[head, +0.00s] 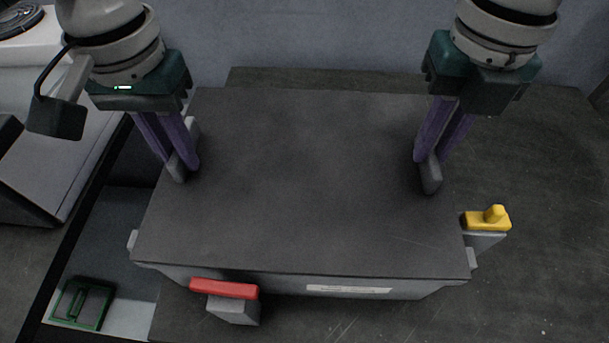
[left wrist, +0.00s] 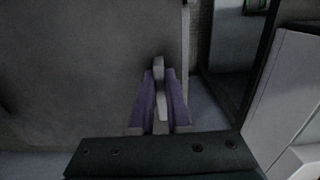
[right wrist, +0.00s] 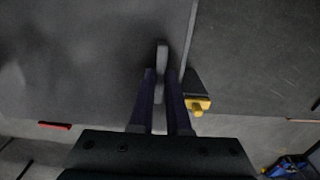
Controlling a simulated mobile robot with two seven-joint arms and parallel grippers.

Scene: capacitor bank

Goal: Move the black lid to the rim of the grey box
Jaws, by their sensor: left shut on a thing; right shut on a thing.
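The black lid (head: 305,180) is a wide flat dark panel lying over the grey box (head: 285,283), whose front wall shows below the lid's front edge. From above I cannot tell whether the lid touches the rim. My left gripper (head: 184,168) is shut on a grey handle at the lid's left side; the handle also shows in the left wrist view (left wrist: 160,90). My right gripper (head: 430,170) is shut on a matching grey handle at the lid's right side, seen also in the right wrist view (right wrist: 161,70). The box's inside is hidden.
A red-topped grey block (head: 225,289) is at the box's front, and a yellow-topped one (head: 487,220) at its right. A green frame (head: 82,304) lies lower left. The dark table (head: 545,180) is clear at the right.

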